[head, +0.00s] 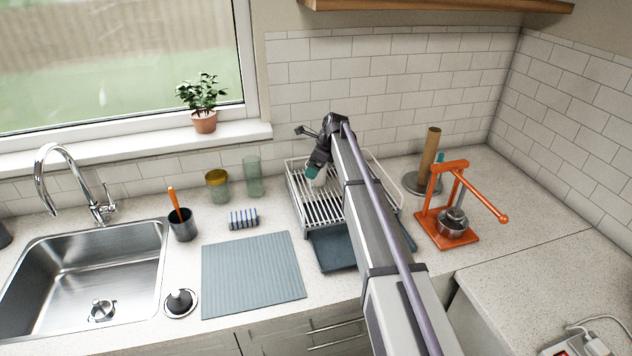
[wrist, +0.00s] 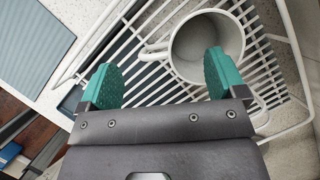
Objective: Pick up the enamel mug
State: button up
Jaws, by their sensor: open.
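The white enamel mug (wrist: 236,34) stands in the dish rack, its round mouth facing the camera in the wrist view. Its handle (wrist: 152,52) points left, between my two green fingers. My gripper (wrist: 163,77) is open and empty above the rack. The right fingertip overlaps the mug's mouth in the picture; whether it touches the mug I cannot tell. The left fingertip is over bare rack wires. In the head view my gripper (head: 312,171) is over the rack, and only a small pale part of the mug shows beside it.
The white wire dish rack (head: 299,204) has raised side rails around the mug. A paper towel holder (head: 432,150) and an orange press (head: 447,222) stand to its right. A grey drying mat (head: 252,275), striped sponge (head: 243,219) and glass jars (head: 253,177) are to its left.

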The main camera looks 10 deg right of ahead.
aim_at(320, 180)
jog(key=b+x, duration=0.1)
jog(key=x, duration=0.1)
jog(key=b+x, duration=0.2)
jog(key=shift+d+f, duration=0.15)
jog(key=shift+f, duration=0.15)
jog(key=shift+w, duration=0.1)
jog(key=shift+r, duration=0.2)
jog(key=c, duration=1.2)
